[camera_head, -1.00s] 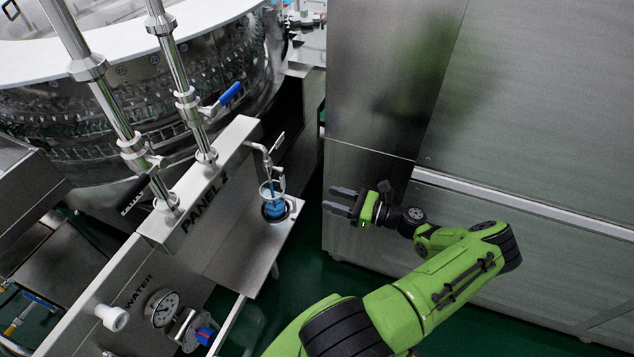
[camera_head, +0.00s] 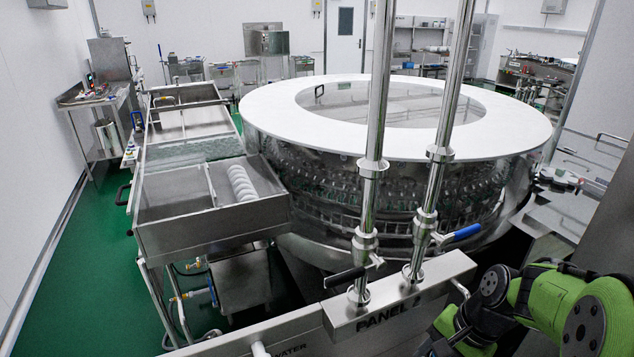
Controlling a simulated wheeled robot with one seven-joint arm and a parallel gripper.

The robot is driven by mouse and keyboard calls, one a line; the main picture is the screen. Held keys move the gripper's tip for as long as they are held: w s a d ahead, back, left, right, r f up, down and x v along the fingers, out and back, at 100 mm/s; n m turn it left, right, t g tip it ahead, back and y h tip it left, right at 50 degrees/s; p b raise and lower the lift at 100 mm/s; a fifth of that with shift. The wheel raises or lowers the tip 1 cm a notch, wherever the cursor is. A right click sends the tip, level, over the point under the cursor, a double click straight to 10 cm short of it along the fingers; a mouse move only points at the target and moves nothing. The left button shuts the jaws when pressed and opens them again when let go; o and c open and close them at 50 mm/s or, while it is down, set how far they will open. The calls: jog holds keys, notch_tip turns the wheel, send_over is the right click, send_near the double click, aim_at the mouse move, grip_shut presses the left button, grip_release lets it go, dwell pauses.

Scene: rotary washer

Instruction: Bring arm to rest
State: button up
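My green and black arm (camera_head: 545,300) shows in the lower right corner of the head view, folded, with dark round joints. My gripper is not in view, so its fingers and anything between them cannot be seen. The arm's lower part is cut off by the picture's edge. The arm appears in front of the right end of the steel PANEL 2 box (camera_head: 399,300); I cannot tell the gap between them.
A large round washer (camera_head: 262,112) with a white ring top fills the middle. Two steel pipes (camera_head: 376,130) with blue (camera_head: 466,232) and black handles rise before it. A steel infeed trough (camera_head: 215,215) stands left. Green floor (camera_head: 85,270) is free at far left.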

jog(key=s+a+r+n+t+h, duration=0.3)
jog(key=s+a+r+n+t, duration=0.1)
jog(key=s+a+r+n, duration=0.5)
jog(key=s+r+n, duration=0.1)
jog(key=s+r, duration=0.1)
jog(key=s, duration=0.1)
jog(key=shift+s+r+n, duration=0.2)
jog(key=shift+n, duration=0.1)
dwell(6.5)
